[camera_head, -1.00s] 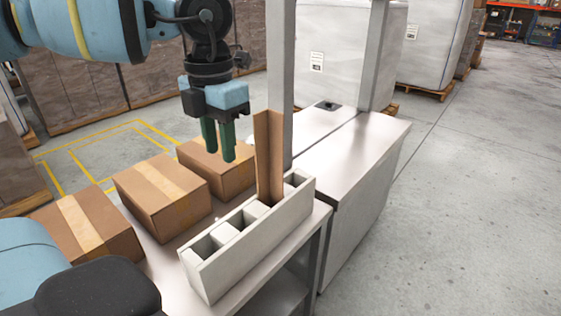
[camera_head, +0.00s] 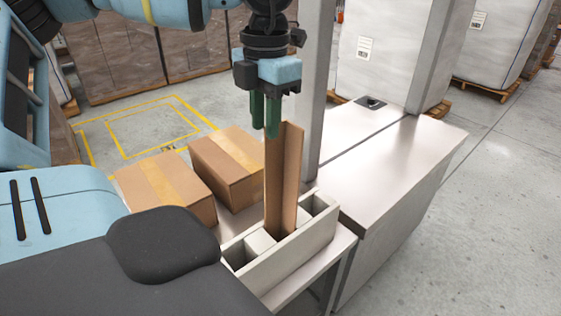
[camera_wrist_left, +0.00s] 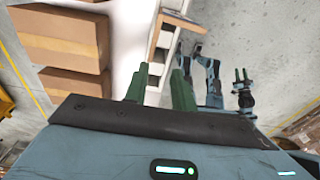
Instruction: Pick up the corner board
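The corner board (camera_head: 284,180) is a tall brown L-shaped strip. It stands upright in a compartment of the pale divided holder (camera_head: 300,250) on the table. My left gripper (camera_head: 265,132) hangs fingers-down at the board's upper end, its green fingers overlapping the board's top left edge in the head view. The left wrist view shows those fingers (camera_wrist_left: 160,90) apart with nothing held between them. Whether they touch the board cannot be told.
Two taped cardboard boxes (camera_head: 226,165) sit left of the holder. A grey post (camera_head: 316,90) rises close behind the board. A metal-topped counter (camera_head: 390,180) stands to the right. Open floor (camera_head: 500,240) lies farther right.

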